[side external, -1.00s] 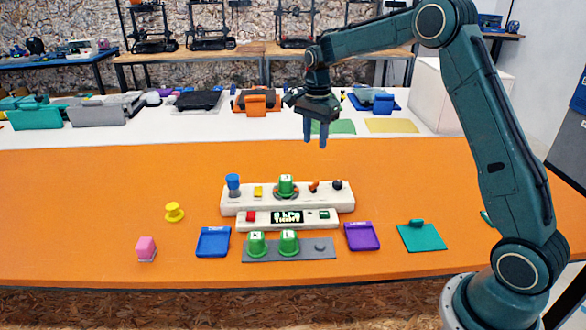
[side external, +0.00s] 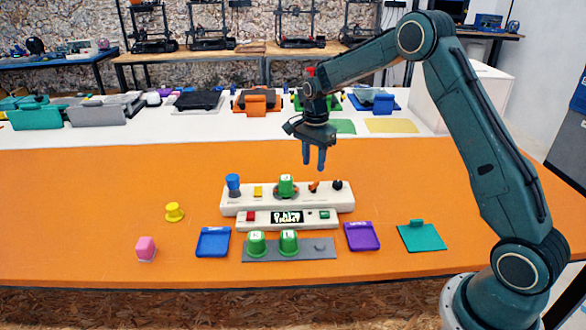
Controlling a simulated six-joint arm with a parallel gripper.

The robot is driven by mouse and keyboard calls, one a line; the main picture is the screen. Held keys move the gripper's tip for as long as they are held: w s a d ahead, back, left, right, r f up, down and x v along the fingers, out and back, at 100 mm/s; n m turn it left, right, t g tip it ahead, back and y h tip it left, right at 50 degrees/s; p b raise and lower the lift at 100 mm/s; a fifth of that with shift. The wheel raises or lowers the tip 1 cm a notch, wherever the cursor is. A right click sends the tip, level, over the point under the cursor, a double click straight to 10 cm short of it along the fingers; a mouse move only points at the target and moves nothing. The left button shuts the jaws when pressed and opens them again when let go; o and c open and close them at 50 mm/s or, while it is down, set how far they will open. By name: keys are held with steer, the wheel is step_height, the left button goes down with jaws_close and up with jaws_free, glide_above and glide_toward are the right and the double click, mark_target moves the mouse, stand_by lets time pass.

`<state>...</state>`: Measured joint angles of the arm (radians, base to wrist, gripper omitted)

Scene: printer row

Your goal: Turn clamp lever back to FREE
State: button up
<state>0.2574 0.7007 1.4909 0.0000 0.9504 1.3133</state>
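The clamp lever looks to be the small orange lever (side external: 314,186) on the white console (side external: 262,200), between a green cap and a black knob. Its exact setting and any FREE marking are too small to read. My gripper (side external: 314,166) points down just above the orange lever, apart from it. Its two fingers show a narrow gap with nothing between them. The green cap (side external: 286,186) sits in a round seat on the console, left of the lever. The black knob (side external: 337,186) is right of the lever.
A blue knob (side external: 233,183) and yellow block (side external: 258,191) stand on the console's left. In front are a display panel (side external: 264,218) and a grey strip (side external: 318,252) with two green caps (side external: 257,243). Blue (side external: 213,242) and purple (side external: 361,237) trays flank it. The orange table behind the console is clear.

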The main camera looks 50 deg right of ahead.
mark_target(313, 183)
steer(key=shift+f, duration=3.55)
jaws_close()
